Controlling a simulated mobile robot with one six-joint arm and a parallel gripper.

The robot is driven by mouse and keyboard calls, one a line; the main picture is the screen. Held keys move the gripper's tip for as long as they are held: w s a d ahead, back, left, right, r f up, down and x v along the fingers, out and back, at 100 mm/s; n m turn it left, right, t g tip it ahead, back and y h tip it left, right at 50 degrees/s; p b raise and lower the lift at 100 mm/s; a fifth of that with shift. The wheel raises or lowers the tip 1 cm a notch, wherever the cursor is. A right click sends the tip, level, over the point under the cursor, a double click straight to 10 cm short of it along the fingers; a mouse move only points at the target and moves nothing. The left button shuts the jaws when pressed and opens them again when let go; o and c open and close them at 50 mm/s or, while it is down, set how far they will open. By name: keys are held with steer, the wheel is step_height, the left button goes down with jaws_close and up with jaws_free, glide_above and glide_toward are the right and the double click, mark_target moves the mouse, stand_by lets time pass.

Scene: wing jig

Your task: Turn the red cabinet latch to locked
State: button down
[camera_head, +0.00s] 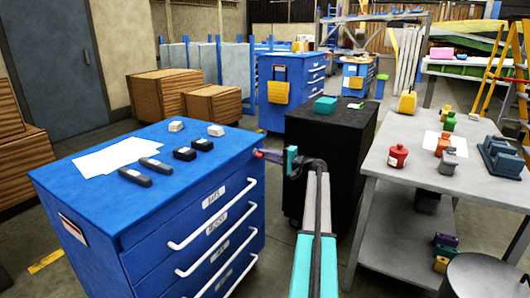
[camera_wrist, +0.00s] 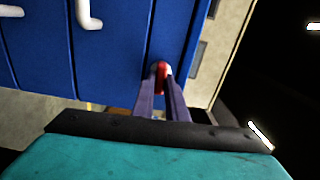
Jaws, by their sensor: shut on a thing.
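The red latch (camera_wrist: 161,76) is on the blue cabinet (camera_wrist: 115,60), near the edge of its drawer front. In the wrist view it lies between the two fingertips of my gripper (camera_wrist: 160,88), which is shut on it. In the head view the red latch (camera_head: 258,153) is a small spot at the upper right corner of the blue cabinet (camera_head: 120,220). My gripper (camera_head: 264,154) reaches it from the right. The fingers hide part of the latch, and I cannot tell its exact turn angle.
White drawer handles (camera_head: 215,215) stick out from the cabinet front. A black cabinet (camera_head: 335,130) stands close behind my arm. A grey table (camera_head: 400,172) with red, orange and green items is at the right. Open floor shows between the blue cabinet and the table.

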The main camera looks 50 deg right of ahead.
steer(key=shift+m, duration=0.3)
steer(key=c, duration=1.8)
jaws_free()
steer(key=shift+o, duration=0.2)
steer(key=v, duration=1.4)
steer(key=shift+p, duration=0.4)
steer(key=shift+f, duration=0.1)
